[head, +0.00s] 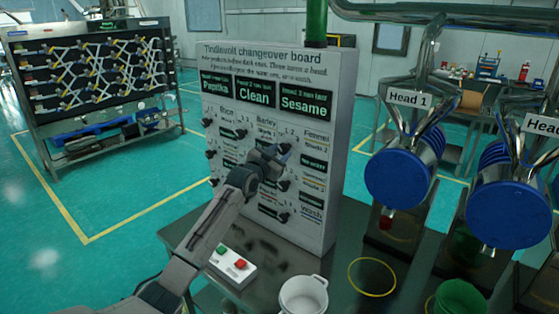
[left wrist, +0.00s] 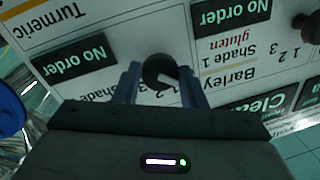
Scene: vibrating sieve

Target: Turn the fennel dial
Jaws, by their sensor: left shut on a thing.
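The white changeover board (head: 320,75) stands upright on the dark table, with rows of small black dials beside ingredient labels. The Fennel label (head: 317,136) is at the upper right of the board. My left gripper (head: 281,150) reaches up to the board just left of that label. In the left wrist view, my left gripper (left wrist: 160,85) has its two fingers on either side of the black round fennel dial (left wrist: 158,70) and is shut on it. The dial's own label is mostly hidden behind the gripper there. My right gripper is not in view.
A box with a green and a red button (head: 232,263) sits below the board. A white pot (head: 303,294) and a yellow ring (head: 372,277) are in front. Blue-ended sieve heads (head: 397,178) hang at the right. Other dials (left wrist: 305,25) lie close to the gripper.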

